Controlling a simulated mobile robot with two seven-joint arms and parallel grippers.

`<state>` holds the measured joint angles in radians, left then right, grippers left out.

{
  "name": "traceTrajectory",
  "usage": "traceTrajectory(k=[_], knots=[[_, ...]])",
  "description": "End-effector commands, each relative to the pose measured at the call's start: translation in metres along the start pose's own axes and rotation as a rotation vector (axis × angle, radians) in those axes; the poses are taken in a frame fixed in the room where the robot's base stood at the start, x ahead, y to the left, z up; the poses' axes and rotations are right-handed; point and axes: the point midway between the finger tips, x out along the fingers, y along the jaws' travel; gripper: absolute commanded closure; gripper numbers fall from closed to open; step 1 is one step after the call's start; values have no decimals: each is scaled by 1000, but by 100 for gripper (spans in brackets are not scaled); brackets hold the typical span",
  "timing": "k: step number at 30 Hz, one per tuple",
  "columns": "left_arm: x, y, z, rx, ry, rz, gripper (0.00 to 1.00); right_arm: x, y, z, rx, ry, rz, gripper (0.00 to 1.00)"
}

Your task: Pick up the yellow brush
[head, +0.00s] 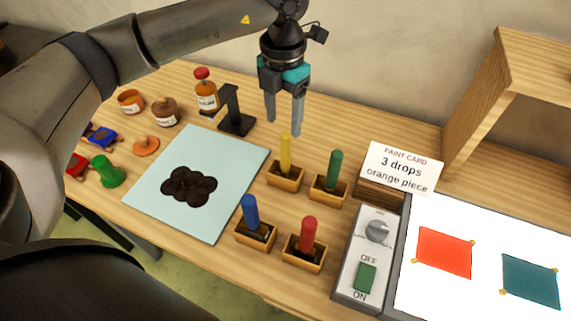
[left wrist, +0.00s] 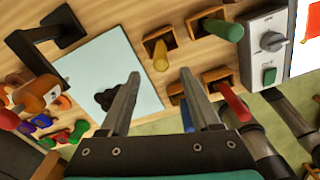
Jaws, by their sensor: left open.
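The yellow brush (head: 286,152) stands upright in a small wooden holder (head: 286,176) near the middle of the table. It also shows in the left wrist view (left wrist: 160,55), ahead of the fingertips. My left gripper (head: 284,128) is open and empty, above and slightly behind the yellow brush in the head view. In the left wrist view its two fingers (left wrist: 160,80) are spread with nothing between them touching. My right gripper is not in view.
Close by stand a green brush (head: 334,170), a blue brush (head: 250,212) and a red brush (head: 308,234) in holders. A pale blue sheet (head: 235,160) with a dark blot lies left. A paint card (head: 402,168), switch box (head: 353,285) and lit panel (head: 480,292) are right.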

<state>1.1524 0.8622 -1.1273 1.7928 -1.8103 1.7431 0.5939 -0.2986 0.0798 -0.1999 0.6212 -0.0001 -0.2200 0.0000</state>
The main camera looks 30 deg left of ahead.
Motion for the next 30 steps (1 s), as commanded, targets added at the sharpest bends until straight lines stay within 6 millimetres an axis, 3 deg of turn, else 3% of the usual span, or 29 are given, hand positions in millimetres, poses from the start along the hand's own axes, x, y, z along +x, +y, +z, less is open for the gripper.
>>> traceTrajectory(k=[3,13,21,30], knots=[[24,0,-1,0,3,-1,36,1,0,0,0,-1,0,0],[52,-1,1,0,0,-2,36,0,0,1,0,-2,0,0],[90,-2,2,0,0,-3,36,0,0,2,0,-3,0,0],[95,-2,3,1,-2,-2,36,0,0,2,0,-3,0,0]])
